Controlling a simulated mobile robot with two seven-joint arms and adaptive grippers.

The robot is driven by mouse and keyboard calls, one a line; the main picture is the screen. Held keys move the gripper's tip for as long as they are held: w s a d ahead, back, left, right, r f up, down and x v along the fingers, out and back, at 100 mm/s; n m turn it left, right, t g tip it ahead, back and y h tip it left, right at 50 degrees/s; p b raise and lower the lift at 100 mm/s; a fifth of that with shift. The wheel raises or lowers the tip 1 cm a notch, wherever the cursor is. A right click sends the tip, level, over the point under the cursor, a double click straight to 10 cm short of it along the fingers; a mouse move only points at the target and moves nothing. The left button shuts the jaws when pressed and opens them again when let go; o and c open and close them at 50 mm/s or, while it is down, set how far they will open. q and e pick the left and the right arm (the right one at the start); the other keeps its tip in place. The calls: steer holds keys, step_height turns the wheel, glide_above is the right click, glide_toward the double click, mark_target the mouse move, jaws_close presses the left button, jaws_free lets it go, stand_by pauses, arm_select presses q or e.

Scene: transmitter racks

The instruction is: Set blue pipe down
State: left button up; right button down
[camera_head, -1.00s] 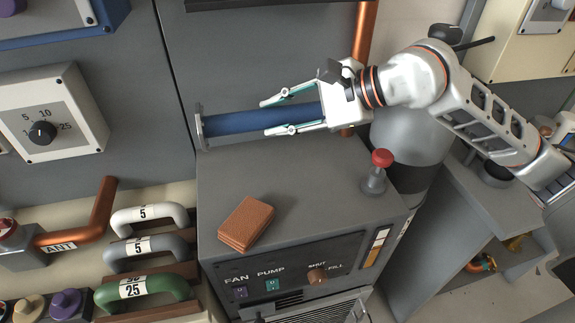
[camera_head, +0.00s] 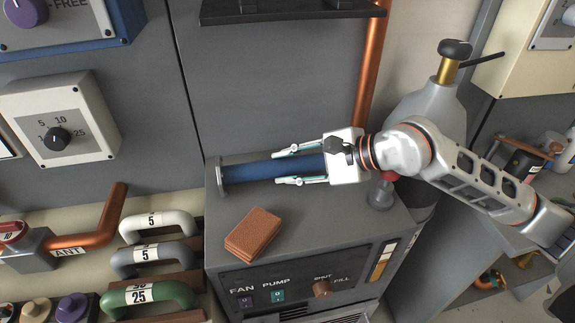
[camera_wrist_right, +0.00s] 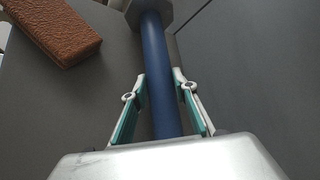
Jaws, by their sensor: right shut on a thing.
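The blue pipe (camera_head: 252,171) lies level along the rear of the grey cabinet top (camera_head: 330,220), with a grey flange (camera_head: 221,176) at its left end. My right gripper (camera_head: 276,168) is shut on the blue pipe, with one finger on each side. The pipe's right end is hidden by the gripper. I cannot tell whether the pipe touches the cabinet top. In the right wrist view the pipe (camera_wrist_right: 160,75) runs straight out between the teal-padded fingers (camera_wrist_right: 160,92) to its flange (camera_wrist_right: 149,12). My left gripper is not in view.
A brown block (camera_head: 253,233) lies on the cabinet top in front of the pipe. A red-capped flask (camera_head: 381,193) stands at the right, partly behind my arm. A copper pipe (camera_head: 370,70) rises behind. Coloured handles (camera_head: 150,297) are at lower left.

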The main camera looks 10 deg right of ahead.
steer(key=shift+r, duration=0.1)
steer(key=c, duration=1.6)
jaws_free()
steer(key=shift+f, duration=0.2)
steer(key=shift+r, duration=0.2)
steer(key=shift+s+d+r, duration=0.1)
steer(key=shift+s+d, duration=0.05)
steer(key=shift+d, duration=0.2)
steer(key=shift+b+v, duration=0.8)
steer(key=shift+v, duration=4.85)
